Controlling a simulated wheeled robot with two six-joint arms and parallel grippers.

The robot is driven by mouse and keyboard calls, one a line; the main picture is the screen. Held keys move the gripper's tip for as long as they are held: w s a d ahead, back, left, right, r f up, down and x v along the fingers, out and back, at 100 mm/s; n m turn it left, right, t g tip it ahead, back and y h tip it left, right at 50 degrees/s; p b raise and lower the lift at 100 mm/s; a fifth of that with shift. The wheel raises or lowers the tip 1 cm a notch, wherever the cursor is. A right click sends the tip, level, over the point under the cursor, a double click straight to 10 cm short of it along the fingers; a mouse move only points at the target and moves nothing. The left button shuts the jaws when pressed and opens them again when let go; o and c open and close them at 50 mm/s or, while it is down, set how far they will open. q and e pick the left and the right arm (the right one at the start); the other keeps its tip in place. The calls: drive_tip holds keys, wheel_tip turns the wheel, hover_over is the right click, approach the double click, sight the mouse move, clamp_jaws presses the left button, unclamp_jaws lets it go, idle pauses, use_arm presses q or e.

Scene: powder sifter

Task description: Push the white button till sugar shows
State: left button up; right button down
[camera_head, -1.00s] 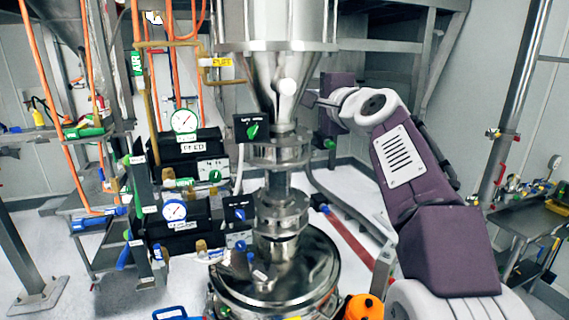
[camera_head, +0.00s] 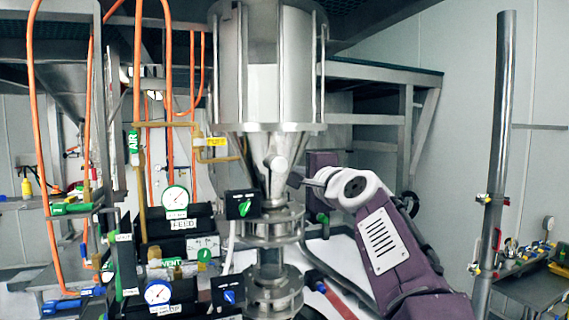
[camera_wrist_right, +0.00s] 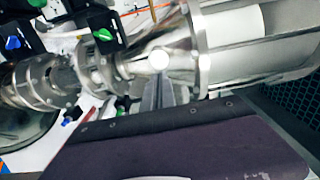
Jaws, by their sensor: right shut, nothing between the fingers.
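The white button (camera_head: 277,160) is a pale round knob on the front of the metal hopper's cone (camera_head: 262,143). In the right wrist view it shows as a bright white disc (camera_wrist_right: 158,60). My right gripper (camera_head: 296,180) is shut and empty, its tip close to the button's lower right. In the wrist view its fingers (camera_wrist_right: 158,88) end right by the button; I cannot tell whether they touch. A white area (camera_head: 262,92) shows in the hopper's upper body; I cannot tell whether it is sugar. My left gripper is out of view.
Black boxes with a green knob (camera_head: 243,205) and a blue knob (camera_head: 228,297) sit left of the metal pipe stack. Gauges (camera_head: 176,198) and orange hoses stand further left. A steel post (camera_head: 497,150) rises at right beside a bench.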

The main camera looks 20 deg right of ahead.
sight(279, 166)
drive_tip(key=w+p, duration=0.2)
drive_tip(key=w, duration=0.3)
drive_tip(key=w+p, duration=0.2)
drive_tip(key=w, duration=0.3)
drive_tip(key=shift+w+d+f, duration=0.15)
drive_tip(key=shift+w+d, duration=0.05)
drive_tip(key=shift+w+p, duration=0.25)
drive_tip(key=shift+p, duration=0.05)
drive_tip(key=shift+w, duration=0.1)
